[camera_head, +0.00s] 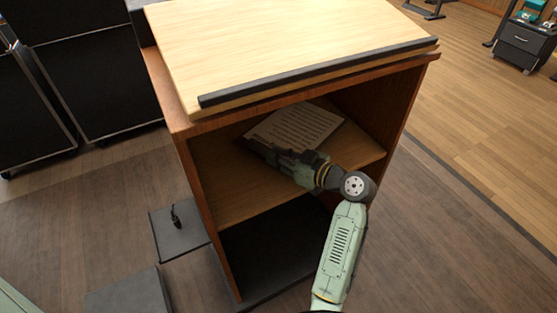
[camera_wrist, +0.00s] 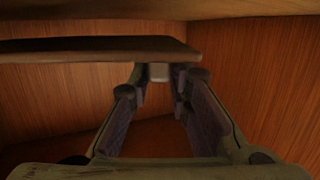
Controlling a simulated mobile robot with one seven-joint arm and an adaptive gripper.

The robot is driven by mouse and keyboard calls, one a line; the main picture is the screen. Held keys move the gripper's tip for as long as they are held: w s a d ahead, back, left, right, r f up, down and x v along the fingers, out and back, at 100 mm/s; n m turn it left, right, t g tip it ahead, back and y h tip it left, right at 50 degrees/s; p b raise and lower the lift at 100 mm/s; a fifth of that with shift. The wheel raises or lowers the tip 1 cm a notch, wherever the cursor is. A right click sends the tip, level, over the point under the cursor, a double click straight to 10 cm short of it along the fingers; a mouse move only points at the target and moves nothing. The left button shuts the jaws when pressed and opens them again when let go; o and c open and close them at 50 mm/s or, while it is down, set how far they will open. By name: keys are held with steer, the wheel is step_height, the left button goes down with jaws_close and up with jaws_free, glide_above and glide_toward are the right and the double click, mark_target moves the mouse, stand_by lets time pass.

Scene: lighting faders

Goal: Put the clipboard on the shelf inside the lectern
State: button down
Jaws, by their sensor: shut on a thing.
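The lectern (camera_head: 182,140) stands in the middle of the head view, its open side facing me. Its inner shelf (camera_head: 232,190) crosses the opening about halfway down. The clipboard (camera_head: 298,126), with a white printed sheet, is inside the upper compartment, above the shelf. My gripper (camera_head: 262,148) reaches into that compartment and is shut on the clipboard. In the wrist view, a brown board edge (camera_wrist: 90,50), apparently the clipboard, runs left of my gripper (camera_wrist: 160,85). I cannot tell whether the clipboard touches the shelf.
The lectern's slanted top (camera_head: 290,40) with a dark ledge (camera_head: 320,71) overhangs the opening. Its side walls and back enclose my gripper closely. A dark lower compartment (camera_head: 270,245) lies below the shelf. Dark floor plates (camera_head: 180,232) lie at the left, and black cases (camera_head: 95,85) stand behind.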

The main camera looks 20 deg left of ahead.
steer(key=f+p, duration=0.1)
steer(key=f, duration=0.2)
steer(key=shift+w, duration=0.2)
steer(key=shift+f, duration=0.25)
steer(key=shift+f, duration=0.2)
steer(key=c, duration=1.5)
jaws_free()
steer(key=shift+r, duration=0.1)
steer(key=shift+r, duration=0.15)
steer(key=shift+d, duration=0.35)
steer(key=b+v, duration=0.2)
steer(key=v, duration=0.9)
steer(key=shift+s+d+b, duration=0.15)
steer(key=shift+b, duration=0.25)
